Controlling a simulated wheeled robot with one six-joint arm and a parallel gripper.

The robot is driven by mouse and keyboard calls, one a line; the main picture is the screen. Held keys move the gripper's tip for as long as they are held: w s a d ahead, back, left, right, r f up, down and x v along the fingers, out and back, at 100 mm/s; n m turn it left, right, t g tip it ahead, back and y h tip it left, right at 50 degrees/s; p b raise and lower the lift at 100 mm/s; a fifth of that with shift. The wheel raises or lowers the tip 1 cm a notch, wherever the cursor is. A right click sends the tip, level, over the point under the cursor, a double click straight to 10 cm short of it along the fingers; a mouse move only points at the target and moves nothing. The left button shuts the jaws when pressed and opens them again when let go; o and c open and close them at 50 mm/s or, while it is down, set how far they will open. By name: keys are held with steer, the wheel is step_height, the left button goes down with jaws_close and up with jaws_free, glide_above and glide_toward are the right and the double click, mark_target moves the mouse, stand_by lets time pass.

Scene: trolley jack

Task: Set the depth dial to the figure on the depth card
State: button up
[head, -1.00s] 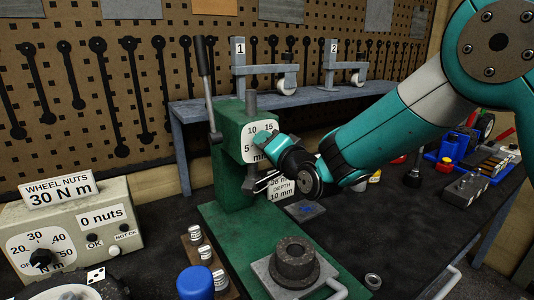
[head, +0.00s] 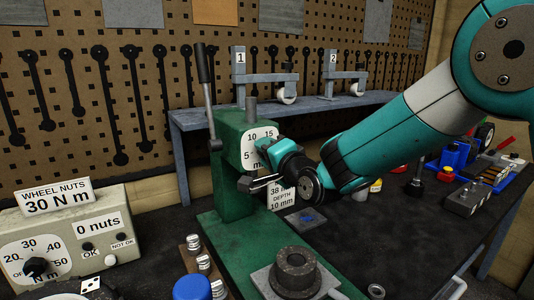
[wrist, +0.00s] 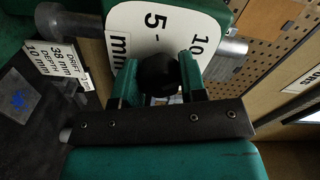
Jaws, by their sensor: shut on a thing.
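The depth dial is a white plate (head: 249,146) marked 5, 10, 15 and mm on the green drill press (head: 228,165). It also fills the top of the wrist view (wrist: 150,18), where 5 and 10 show. My gripper (head: 264,148) is at the dial's front. In the wrist view its fingers stand either side of the round black knob (wrist: 158,76) and are shut on it. The knob's pointer is hidden, so its setting cannot be read. The depth card (head: 281,197) stands below and behind my gripper, partly covered; it reads 38 mm and DEPTH 10 mm.
A long lever (head: 208,100) rises left of the press head. A dark ring-shaped part (head: 295,272) sits on the press base. The grey torque box (head: 60,240) and a blue cap (head: 192,288) are at the left front. A blue-grey shelf (head: 300,106) stands behind.

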steer(key=o, duration=0.9)
steer(key=b+v, duration=0.6)
steer(key=v, duration=1.1)
steer(key=shift+s+d, duration=0.2)
steer(key=s+d+f+n+g+h, duration=0.2)
steer(key=s+f+n+g, duration=0.1)
steer(key=s, duration=0.4)
steer(key=s+d+f+n+g+h, duration=0.2)
steer(key=s+d+f+n+g, duration=0.1)
steer(key=s+n+g, duration=0.3)
steer(key=s+d+f+n+g+h, duration=0.1)
steer(key=s+d+f+n+g, duration=0.2)
steer(key=s, duration=0.6)
steer(key=shift+f+n+g+h, duration=0.2)
steer(key=shift+n+g, duration=0.4)
steer(key=shift+g, duration=0.15)
steer(key=shift+f+n+g+h, duration=0.2)
steer(key=shift+n+g, duration=0.4)
steer(key=shift+g, duration=0.15)
